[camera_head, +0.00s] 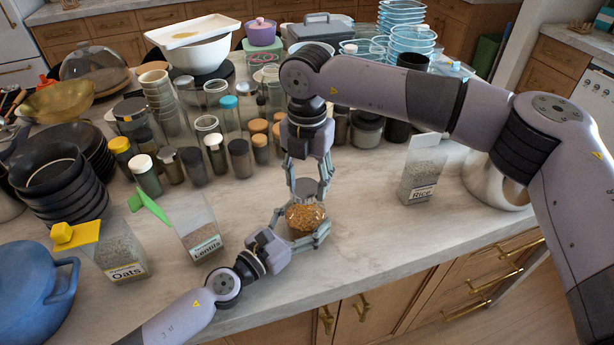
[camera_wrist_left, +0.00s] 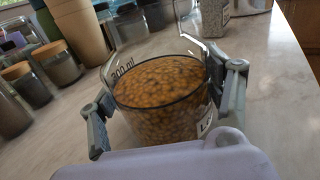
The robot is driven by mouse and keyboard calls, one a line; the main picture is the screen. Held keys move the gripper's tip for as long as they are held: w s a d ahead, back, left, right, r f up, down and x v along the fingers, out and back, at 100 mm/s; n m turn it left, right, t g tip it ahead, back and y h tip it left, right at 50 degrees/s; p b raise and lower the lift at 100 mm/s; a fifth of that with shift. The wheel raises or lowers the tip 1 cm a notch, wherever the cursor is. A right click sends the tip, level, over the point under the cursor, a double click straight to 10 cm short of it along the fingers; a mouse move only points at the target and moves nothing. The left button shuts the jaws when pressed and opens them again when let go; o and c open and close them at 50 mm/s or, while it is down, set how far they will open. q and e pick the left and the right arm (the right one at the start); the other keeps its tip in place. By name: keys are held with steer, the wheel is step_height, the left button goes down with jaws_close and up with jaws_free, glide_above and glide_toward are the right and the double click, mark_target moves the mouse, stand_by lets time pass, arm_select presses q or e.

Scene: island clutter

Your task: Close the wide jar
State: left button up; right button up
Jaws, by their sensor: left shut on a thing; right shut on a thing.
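The wide jar (camera_head: 305,217) is clear glass filled with brown, bean-like contents. It stands near the counter's front edge in the head view, and its mouth is open. My left gripper (camera_head: 305,232) is shut around the jar's sides. In the left wrist view the jar (camera_wrist_left: 160,95) shows "300 ml" markings and part of a label, between the fingers of my left gripper (camera_wrist_left: 165,115). My right gripper (camera_head: 308,187) points down just behind and above the jar, shut on a round grey lid (camera_head: 305,187). The lid is apart from the rim as far as I can tell.
Labelled containers of oats (camera_head: 122,255) and lentils (camera_head: 200,238) stand to the left, and rice (camera_head: 421,175) to the right. Several small jars (camera_head: 195,165) crowd behind. Black bowls (camera_head: 60,180) are stacked at left.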

mark_target(310, 189)
steer(key=shift+f, duration=0.75)
steer(key=shift+f, duration=0.55)
arm_select(q)
jaws_close()
arm_select(e)
steer(key=m, duration=0.4)
steer(key=shift+s+d+m, duration=0.1)
steer(key=shift+d+m, duration=0.1)
steer(key=shift+m, duration=0.1)
steer(key=m, duration=0.3)
steer(key=shift+s+m, duration=0.2)
steer(key=shift+m, duration=0.2)
steer(key=m, duration=0.3)
steer(key=shift+s+d+m, duration=0.1)
steer(key=shift+s+m, duration=0.05)
steer(key=shift+m, duration=0.25)
steer(key=m, duration=0.4)
steer(key=shift+s, duration=0.15)
steer(key=o, duration=0.8)
